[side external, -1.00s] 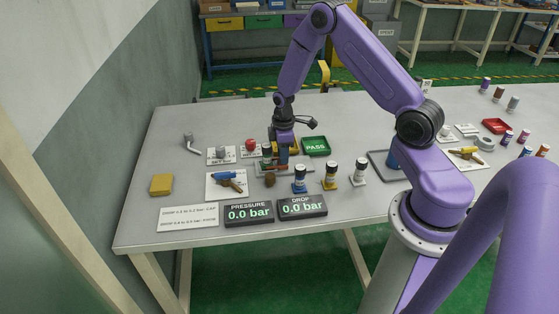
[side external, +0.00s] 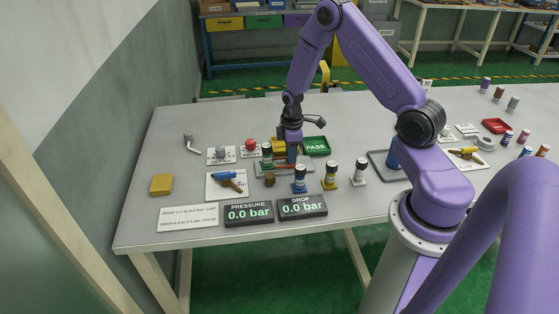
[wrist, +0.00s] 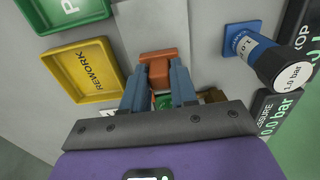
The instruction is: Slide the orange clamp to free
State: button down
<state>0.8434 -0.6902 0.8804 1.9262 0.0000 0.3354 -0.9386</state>
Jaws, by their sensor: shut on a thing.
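The orange clamp (wrist: 157,68) is between the two blue fingers of my gripper (wrist: 157,80) in the wrist view. My gripper is shut on it. In the side view my gripper (side external: 292,158) is low over the grey fixture, pointing down, and mostly hides the clamp. A column with a green band and dark cap (side external: 267,155) stands upright just left of my gripper. A bit of green (wrist: 163,102) shows between the fingers in the wrist view.
The green PASS tray (side external: 316,146) and yellow REWORK tray (wrist: 82,70) are close by. Blue (side external: 300,180), yellow (side external: 330,176) and white (side external: 360,172) columns stand to the right. A brown cylinder (side external: 270,180) and two pressure displays (side external: 249,214) are in front.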

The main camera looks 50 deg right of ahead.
jog(key=shift+s+d, duration=0.5)
jog(key=shift+d, duration=0.05)
jog(key=c, duration=1)
grip_release()
jog(key=shift+c, duration=0.2)
jog(key=shift+r, duration=0.1)
jog(key=shift+r, duration=2.9)
jog(key=shift+a, duration=0.1)
